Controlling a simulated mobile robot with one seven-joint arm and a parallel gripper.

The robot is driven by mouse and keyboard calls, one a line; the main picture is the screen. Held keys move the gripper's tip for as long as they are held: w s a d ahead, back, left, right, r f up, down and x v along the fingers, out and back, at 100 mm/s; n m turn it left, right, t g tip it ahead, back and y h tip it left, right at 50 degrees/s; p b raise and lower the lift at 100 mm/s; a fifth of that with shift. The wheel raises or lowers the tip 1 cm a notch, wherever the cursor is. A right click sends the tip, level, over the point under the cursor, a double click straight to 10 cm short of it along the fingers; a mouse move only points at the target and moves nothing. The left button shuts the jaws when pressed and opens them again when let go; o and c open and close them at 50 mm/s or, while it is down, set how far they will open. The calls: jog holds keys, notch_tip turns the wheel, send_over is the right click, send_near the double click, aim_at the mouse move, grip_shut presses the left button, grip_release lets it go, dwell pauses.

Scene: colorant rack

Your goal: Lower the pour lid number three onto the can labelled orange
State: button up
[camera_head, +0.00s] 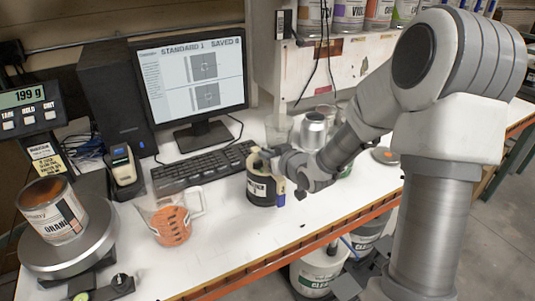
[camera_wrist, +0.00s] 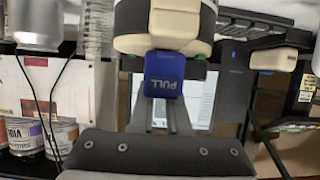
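The can labelled orange (camera_head: 55,213) stands open on the round scale plate at the far left of the head view. My gripper (camera_head: 279,172) is at the table's middle, close against a dark tub with a cream label (camera_head: 262,190). A blue tab (camera_head: 281,200) shows just below the fingers. In the wrist view a blue tab reading PULL (camera_wrist: 165,74) sits in front of a cream and black body (camera_wrist: 165,42). My gripper's fingers (camera_wrist: 165,112) reach toward the tab. Whether they touch or hold anything is unclear. I cannot make out a pour lid marked three.
A clear jug with orange contents (camera_head: 170,222) stands between the scale (camera_head: 90,258) and the tub. A keyboard (camera_head: 203,166), a monitor (camera_head: 192,88) and a handheld device (camera_head: 123,168) are behind. A silver can (camera_head: 313,130) stands behind my gripper.

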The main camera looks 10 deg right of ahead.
grip_shut()
dwell(1.3)
jog(key=shift+r, duration=0.25)
jog(key=shift+r+p, duration=0.3)
jog(key=shift+p, duration=0.05)
dwell(0.4)
notch_tip(320, 180, up, 5)
jog(key=p, duration=0.3)
jog(key=shift+r, duration=0.15)
notch_tip(320, 180, up, 6)
jog(key=p, duration=0.6)
jog(key=shift+a+r, duration=0.1)
jog(key=shift+r, duration=0.05)
